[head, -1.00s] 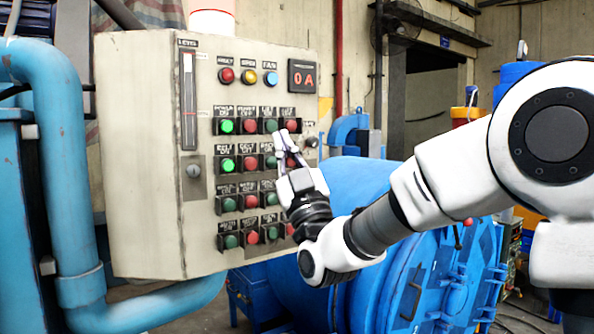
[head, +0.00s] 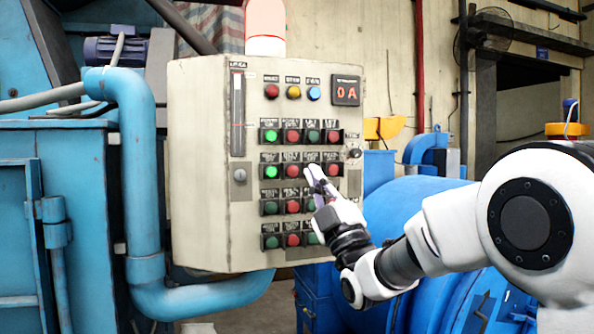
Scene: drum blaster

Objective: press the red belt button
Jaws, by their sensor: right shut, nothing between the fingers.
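A beige control box (head: 205,215) carries rows of green and red buttons with small labels that I cannot read surely, so I cannot tell which red one is the belt button. In the second row, a red button (head: 292,171) shows second from the left and another red button (head: 333,169) at the right end. My right gripper (head: 313,174) is shut and empty. Its fingertips are in front of the second row, over the third button, between those two red ones. I cannot tell whether they touch the panel. My left gripper is not in view.
The leftmost green buttons of the top two rows are lit. A blue pipe (head: 143,190) runs along the box's left side. A large blue drum (head: 420,205) stands behind my right arm.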

